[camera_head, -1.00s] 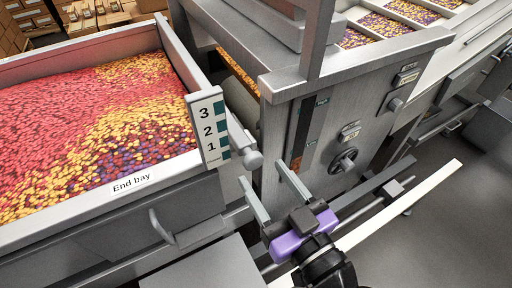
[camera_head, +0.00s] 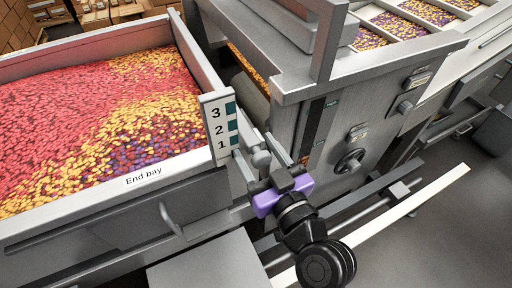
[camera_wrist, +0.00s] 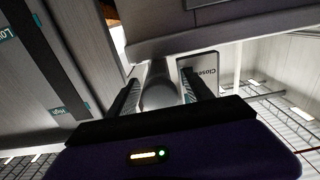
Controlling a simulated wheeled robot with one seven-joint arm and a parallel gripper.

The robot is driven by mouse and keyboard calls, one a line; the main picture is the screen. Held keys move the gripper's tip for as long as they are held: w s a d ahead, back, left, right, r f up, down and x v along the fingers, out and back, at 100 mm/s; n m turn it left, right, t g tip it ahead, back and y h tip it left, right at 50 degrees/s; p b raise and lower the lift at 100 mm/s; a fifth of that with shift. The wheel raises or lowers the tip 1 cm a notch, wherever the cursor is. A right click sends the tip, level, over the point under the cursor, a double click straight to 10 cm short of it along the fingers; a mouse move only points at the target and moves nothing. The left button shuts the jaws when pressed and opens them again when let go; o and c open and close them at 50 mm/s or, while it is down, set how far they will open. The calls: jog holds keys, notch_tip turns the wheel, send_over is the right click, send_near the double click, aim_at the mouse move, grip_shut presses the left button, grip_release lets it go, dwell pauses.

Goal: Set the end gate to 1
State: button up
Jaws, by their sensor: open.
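The end gate's grey rounded handle (camera_head: 261,159) sticks out near the lower end of the scale plate (camera_head: 219,128), which is marked 3, 2, 1 from the top. My gripper (camera_head: 257,148) is open, with one finger on each side of the handle. Contact with the handle cannot be made out. The pointer against the scale is not clearly visible.
The end bay (camera_head: 85,192) full of red, yellow and purple candy lies left. The machine's side panel (camera_head: 325,165) with a black knob (camera_head: 349,161) stands close on the right. Open floor lies at the lower right.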

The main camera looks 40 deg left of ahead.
grip_shut()
notch_tip(320, 180, up, 4)
jog(key=shift+r+p, duration=0.25)
jog(key=shift+p, duration=0.85)
grip_release()
jog(key=shift+f, duration=0.2)
